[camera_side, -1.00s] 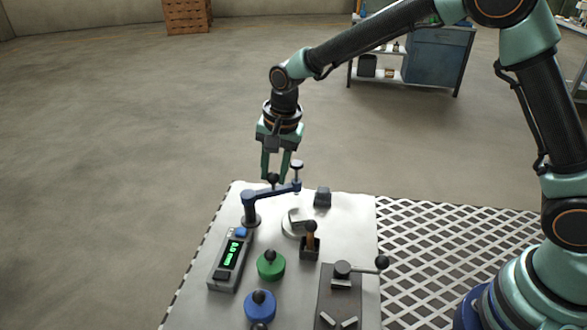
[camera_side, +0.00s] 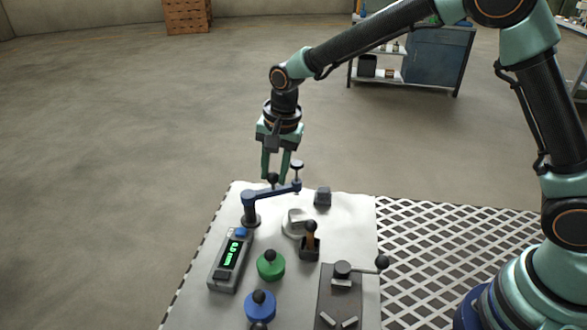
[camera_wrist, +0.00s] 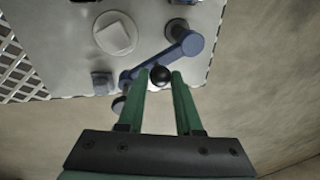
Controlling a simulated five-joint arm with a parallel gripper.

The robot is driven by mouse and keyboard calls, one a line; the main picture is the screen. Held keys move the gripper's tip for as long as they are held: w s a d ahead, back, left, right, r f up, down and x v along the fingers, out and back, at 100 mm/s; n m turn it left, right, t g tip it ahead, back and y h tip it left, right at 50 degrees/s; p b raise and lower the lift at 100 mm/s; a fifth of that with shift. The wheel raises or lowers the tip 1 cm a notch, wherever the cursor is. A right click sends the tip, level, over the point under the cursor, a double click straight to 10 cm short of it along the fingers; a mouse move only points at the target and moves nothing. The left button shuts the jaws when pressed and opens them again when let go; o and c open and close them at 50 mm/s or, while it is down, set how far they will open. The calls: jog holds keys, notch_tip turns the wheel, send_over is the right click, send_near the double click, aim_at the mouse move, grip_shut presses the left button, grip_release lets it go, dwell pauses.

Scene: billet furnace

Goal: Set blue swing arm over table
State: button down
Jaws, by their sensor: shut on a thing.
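The blue swing arm (camera_side: 262,194) stands on a post at the far left of the white work surface and reaches right, with a vertical pin at its free end. In the wrist view the blue swing arm (camera_wrist: 183,46) runs from its round pivot to lower left. My gripper (camera_side: 274,180) points down and is shut on the swing arm's black knob (camera_wrist: 160,75), which sits between the fingertips. The round pale table (camera_side: 291,228) carries a light block; it also shows in the wrist view (camera_wrist: 102,38). The arm's free end is behind it, not over it.
A dark block (camera_side: 322,197) stands right of the arm's end. A lever plate (camera_side: 340,295) lies front right.

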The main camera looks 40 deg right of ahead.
jog(key=shift+s+d, duration=0.1)
dwell(0.4)
jog(key=shift+s+a+m, duration=0.3)
jog(key=shift+s+m, duration=0.1)
jog(key=shift+m, duration=0.55)
jog(key=shift+s+a+m, duration=0.35)
jog(key=shift+s+m, duration=0.05)
jog(key=shift+m, duration=0.6)
jog(key=shift+s+a+m, duration=0.3)
jog(key=shift+s+m, duration=0.1)
jog(key=shift+m, duration=0.55)
jog(key=shift+a, duration=0.1)
jog(key=c, duration=0.6)
grip_release()
